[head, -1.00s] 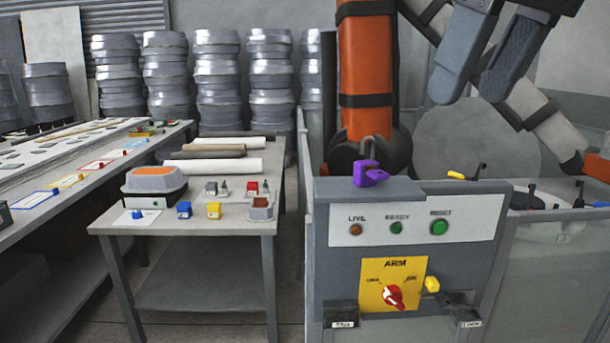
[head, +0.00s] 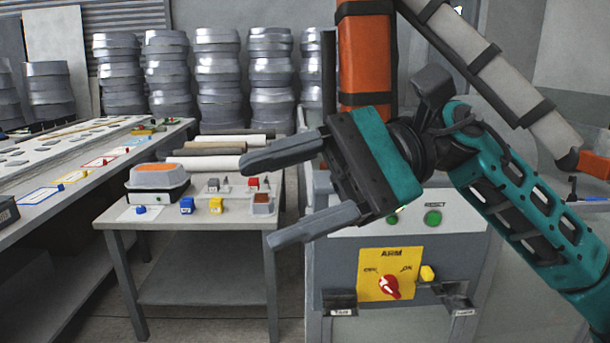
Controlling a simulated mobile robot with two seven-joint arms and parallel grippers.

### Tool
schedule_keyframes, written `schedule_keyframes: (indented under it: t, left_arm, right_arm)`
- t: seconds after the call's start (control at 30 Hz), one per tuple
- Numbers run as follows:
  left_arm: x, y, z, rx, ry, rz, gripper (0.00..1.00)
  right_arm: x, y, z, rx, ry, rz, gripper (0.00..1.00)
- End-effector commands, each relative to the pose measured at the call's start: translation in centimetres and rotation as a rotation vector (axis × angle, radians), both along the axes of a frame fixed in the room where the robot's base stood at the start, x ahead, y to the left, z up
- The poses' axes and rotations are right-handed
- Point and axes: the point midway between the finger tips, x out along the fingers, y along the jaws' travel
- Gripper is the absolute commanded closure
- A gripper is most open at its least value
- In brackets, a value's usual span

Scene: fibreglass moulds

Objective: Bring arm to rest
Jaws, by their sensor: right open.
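The grey control console (head: 340,262) stands right of centre. Its yellow ARM plate (head: 366,266) carries a red rotary knob (head: 389,288) between two printed position labels, too small to read surely. A green button (head: 433,218) shows above it. The orange robot arm (head: 366,60) stands behind the console, with a grey link (head: 490,75) sloping down right. My right gripper (head: 257,204) is open and empty, its fingers pointing left in front of the console's upper part. It hides the console top and part of the lamp row. My left gripper is not in view.
A small grey table (head: 210,240) at left holds a mould, rolls and small coloured blocks. A long bench (head: 60,150) is at far left. Labelled black brackets (head: 341,303) stick out below.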

Motion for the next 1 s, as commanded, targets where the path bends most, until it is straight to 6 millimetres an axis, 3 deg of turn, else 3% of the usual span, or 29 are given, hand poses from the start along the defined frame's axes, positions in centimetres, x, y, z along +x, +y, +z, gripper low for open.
schedule_keyframes:
  t: [0.13,0.27,0.47,0.57,0.7,0.87,0.9,1.0]
  left_arm:
    - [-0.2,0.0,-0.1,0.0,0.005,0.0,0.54]
    - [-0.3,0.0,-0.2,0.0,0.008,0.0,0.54]
    - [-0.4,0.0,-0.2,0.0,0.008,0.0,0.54]
    - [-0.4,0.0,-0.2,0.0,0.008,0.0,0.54]
    - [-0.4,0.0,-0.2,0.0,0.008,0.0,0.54]
    - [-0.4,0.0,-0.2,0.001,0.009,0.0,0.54]
    - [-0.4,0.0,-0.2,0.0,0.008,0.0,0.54]
    - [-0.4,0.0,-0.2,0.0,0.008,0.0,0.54]
  right_arm:
    - [1.4,0.4,-0.7,0.166,0.484,-0.06,0.4]
    - [3.9,-0.4,-1.8,0.299,0.915,-0.1,0.4]
    - [8.6,-3.5,-6.8,0.508,1.595,-0.126,0.4]
    - [10.7,-5.6,-11.1,0.627,1.936,-0.121,0.4]
    - [12.1,-8.8,-18.9,0.825,2.402,-0.09,0.4]
    - [10.6,-12.7,-29.7,1.125,2.896,-0.013,0.4]
    - [9.6,-13.6,-32.5,-1.14,-2.816,-0.01,0.4]
    - [6.3,-15.7,-38.9,-1.124,-2.476,-0.068,0.4]
